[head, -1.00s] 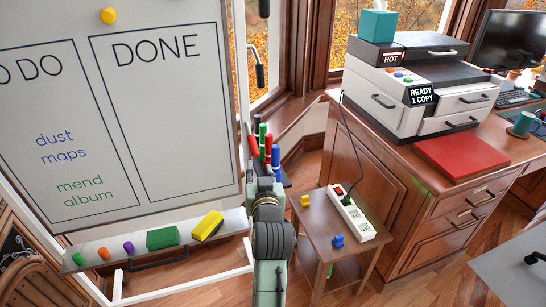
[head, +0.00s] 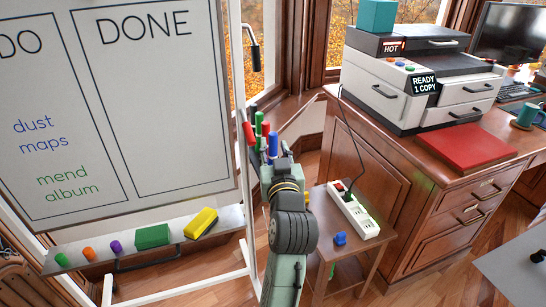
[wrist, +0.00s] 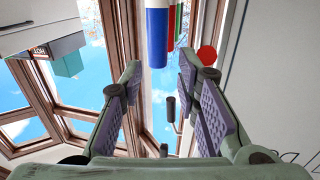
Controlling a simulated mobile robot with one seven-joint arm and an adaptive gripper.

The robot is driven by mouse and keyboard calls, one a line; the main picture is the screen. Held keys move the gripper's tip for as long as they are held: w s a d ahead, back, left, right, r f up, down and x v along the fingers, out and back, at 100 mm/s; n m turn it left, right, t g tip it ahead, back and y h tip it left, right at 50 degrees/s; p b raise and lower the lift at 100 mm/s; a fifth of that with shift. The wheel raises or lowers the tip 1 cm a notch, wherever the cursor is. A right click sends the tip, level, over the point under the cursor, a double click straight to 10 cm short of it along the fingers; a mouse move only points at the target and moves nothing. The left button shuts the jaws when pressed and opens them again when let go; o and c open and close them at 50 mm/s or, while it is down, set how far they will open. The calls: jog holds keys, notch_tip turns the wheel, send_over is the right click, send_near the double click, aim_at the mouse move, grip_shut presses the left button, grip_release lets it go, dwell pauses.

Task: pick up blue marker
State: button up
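The blue marker (head: 272,143) stands upright at the front of a cluster of markers beside the whiteboard's right edge. In the wrist view the blue marker (wrist: 157,38) has a white band and comes down from the top edge, between the lines of the two fingers but beyond their tips. My gripper (wrist: 160,66) is open with nothing between its fingers. In the head view my gripper (head: 279,163) is just below the blue marker, and my wrist hides its fingers and the holder under the markers.
Red marker (head: 248,133) and green marker (head: 259,118) stand close by. The whiteboard (head: 160,100) is left, its tray (head: 75,262) bearing several markers, an eraser and blocks. A small table (head: 325,260) with a power strip (head: 352,210) and the desk (head: 390,165) are right.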

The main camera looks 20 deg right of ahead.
aim_at(274, 139)
jog(key=shift+p+x, duration=1)
jog(key=shift+x, duration=2)
jog(key=shift+d, duration=0.15)
jog(key=shift+s, duration=0.1)
jog(key=shift+c, duration=0.4)
jog(key=c, duration=0.6)
